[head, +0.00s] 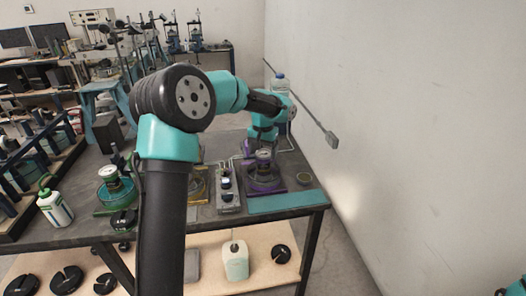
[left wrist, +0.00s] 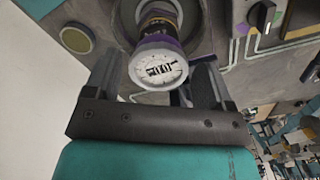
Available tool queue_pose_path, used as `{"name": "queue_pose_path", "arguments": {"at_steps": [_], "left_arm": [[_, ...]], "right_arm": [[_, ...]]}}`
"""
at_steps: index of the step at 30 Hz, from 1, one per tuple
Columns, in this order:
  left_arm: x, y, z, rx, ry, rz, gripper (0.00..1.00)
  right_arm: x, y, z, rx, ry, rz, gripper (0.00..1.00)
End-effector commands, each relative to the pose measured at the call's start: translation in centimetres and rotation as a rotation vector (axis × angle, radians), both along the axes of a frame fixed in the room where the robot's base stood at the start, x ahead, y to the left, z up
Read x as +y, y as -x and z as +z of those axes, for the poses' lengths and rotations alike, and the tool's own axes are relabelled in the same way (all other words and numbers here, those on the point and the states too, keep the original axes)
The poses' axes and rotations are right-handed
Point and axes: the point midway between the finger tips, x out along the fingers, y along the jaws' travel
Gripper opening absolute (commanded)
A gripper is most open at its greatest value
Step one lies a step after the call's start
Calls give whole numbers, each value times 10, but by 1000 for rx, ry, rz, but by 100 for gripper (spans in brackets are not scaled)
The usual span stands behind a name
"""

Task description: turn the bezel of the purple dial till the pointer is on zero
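The purple dial (head: 264,155) has a white round face on a dark stem with a purple collar, above a purple base (head: 264,184). In the left wrist view its face (left wrist: 159,69) shows dark markings, too small to tell where the pointer stands. My left gripper (left wrist: 157,80) is open, with one finger on each side of the dial and a visible gap to the face on both sides. In the head view the left arm reaches over the table, and its fingers are hard to make out beside the dial. My right gripper is not in view.
A grey box with knobs (head: 228,190) stands left of the purple base. A teal dial fixture (head: 108,172) and a white-green bottle (head: 53,207) are farther left.

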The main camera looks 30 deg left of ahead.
Motion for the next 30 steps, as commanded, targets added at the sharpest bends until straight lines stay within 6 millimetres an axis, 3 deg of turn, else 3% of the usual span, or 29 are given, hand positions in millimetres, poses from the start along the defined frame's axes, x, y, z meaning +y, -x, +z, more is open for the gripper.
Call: {"name": "queue_pose_path", "arguments": {"at_steps": [3, 16, 20, 30], "left_arm": [[0, 0, 0, 0, 0, 0, 87], [0, 0, 11, -2, 0, 0, 87], [0, -1, 28, -3, 1, 0, 87], [0, -1, 92, -4, 0, 1, 87]], "right_arm": [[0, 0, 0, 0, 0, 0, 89], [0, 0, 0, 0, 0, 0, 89], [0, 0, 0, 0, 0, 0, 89], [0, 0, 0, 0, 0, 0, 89]]}}
